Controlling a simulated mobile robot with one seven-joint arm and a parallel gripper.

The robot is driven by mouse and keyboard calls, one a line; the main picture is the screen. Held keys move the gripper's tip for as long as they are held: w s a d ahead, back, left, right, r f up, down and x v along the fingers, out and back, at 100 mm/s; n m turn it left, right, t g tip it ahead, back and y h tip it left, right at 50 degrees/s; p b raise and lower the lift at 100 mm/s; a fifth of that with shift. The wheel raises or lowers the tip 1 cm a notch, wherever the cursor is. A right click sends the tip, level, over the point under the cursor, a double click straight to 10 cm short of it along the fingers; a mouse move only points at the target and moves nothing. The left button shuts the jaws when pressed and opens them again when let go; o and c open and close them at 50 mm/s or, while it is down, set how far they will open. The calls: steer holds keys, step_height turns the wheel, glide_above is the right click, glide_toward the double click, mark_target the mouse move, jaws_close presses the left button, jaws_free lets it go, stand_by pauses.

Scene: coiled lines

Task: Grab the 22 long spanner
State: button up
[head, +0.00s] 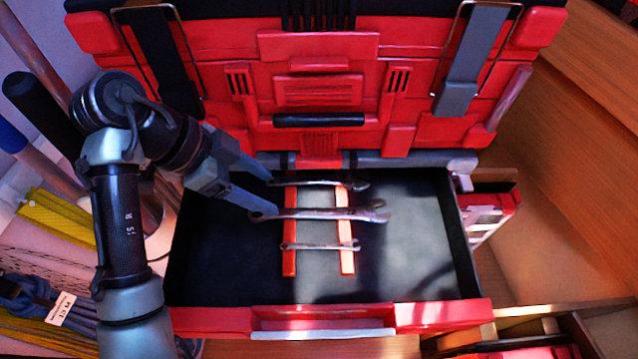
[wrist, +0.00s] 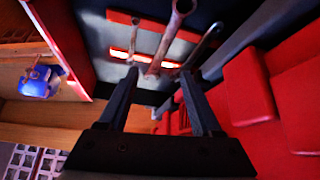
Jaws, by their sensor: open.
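Three steel spanners lie across two orange-red rails in the open black drawer (head: 400,260). The middle spanner (head: 325,214) is the longest; no size marking is readable, so I cannot confirm it is the 22. A shorter spanner (head: 318,246) lies nearer the drawer front, and another (head: 325,183) lies at the back. My gripper (head: 272,195) is open and empty at the left ends of the back and middle spanners. In the wrist view, the middle spanner (wrist: 170,42) shows ahead between the open fingers of my gripper (wrist: 160,72). Contact cannot be told.
The red toolbox body (head: 320,95) with a black handle stands behind the drawer. The red drawer front (head: 420,316) borders the near side. Wooden panels (head: 570,150) stand at the right. A coiled blue line (head: 35,300) with a tag lies at the lower left.

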steer(key=b, duration=0.2)
glide_toward(319, 212)
steer(key=shift+s+d+f, duration=0.15)
steer(key=shift+s+f, duration=0.05)
steer(key=shift+f, duration=0.4)
steer(key=shift+s+d+f, duration=0.2)
steer(key=shift+f, duration=0.4)
steer(key=d+f, duration=0.1)
steer(key=w+d+f+p, duration=0.1)
steer(key=d+f, duration=0.1)
steer(key=shift+w+f, duration=0.1)
steer(key=shift+w, duration=0.1)
steer(key=shift+d+f, duration=0.1)
steer(key=shift+f, duration=0.2)
steer(key=shift+c, duration=0.2)
jaws_close()
